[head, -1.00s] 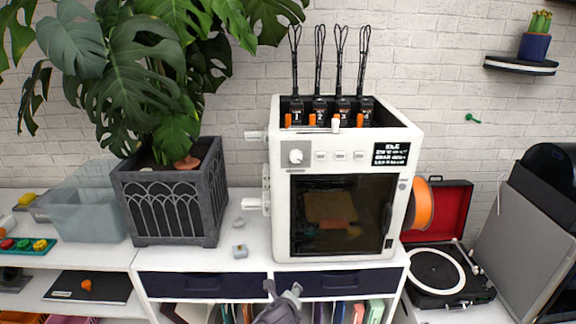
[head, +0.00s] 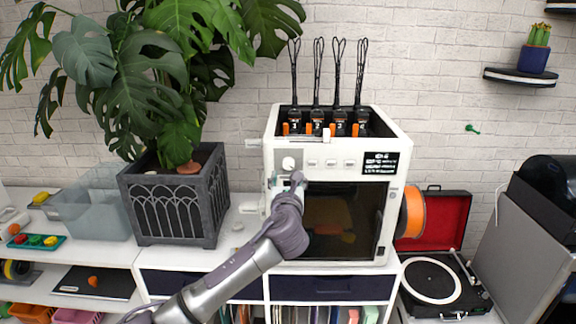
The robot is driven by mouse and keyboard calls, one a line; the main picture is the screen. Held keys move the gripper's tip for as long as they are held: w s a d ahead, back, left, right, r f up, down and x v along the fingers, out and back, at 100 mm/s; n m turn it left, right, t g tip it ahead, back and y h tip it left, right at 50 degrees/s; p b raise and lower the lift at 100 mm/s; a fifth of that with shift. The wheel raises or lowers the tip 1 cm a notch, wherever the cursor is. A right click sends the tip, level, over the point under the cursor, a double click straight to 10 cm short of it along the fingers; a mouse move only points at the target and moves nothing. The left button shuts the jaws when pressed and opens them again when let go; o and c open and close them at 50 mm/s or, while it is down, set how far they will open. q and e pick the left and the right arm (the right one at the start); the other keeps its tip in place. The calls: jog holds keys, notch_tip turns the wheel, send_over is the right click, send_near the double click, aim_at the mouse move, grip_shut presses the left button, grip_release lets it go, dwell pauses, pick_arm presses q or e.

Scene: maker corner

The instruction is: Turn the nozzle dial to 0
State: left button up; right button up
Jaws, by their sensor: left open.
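The white 3D printer (head: 341,158) stands on the white cabinet. Its round white nozzle dial (head: 289,163) sits at the upper left of the front panel, on a grey plate. The dial's pointer and any numbers are too small to read. My left gripper (head: 286,183) is open and just below the dial, in front of the printer's left front edge. I cannot tell whether it touches the panel. My left arm covers the lower left of the printer's front. My right gripper is not in view.
A dark planter (head: 174,207) with a large plant stands to the left. Small white buttons (head: 330,163) and a display (head: 381,163) lie right of the dial. An orange spool (head: 411,212) and a record player (head: 431,279) are at the right.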

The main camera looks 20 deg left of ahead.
aim_at(288, 166)
pick_arm(q)
jog(key=x, duration=0.6)
jog(key=shift+f+p, duration=0.1)
jog(key=shift+p, duration=0.25)
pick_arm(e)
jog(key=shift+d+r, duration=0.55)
pick_arm(q)
jog(key=shift+s, duration=0.1)
jog(key=shift+c, duration=0.2)
grip_shut()
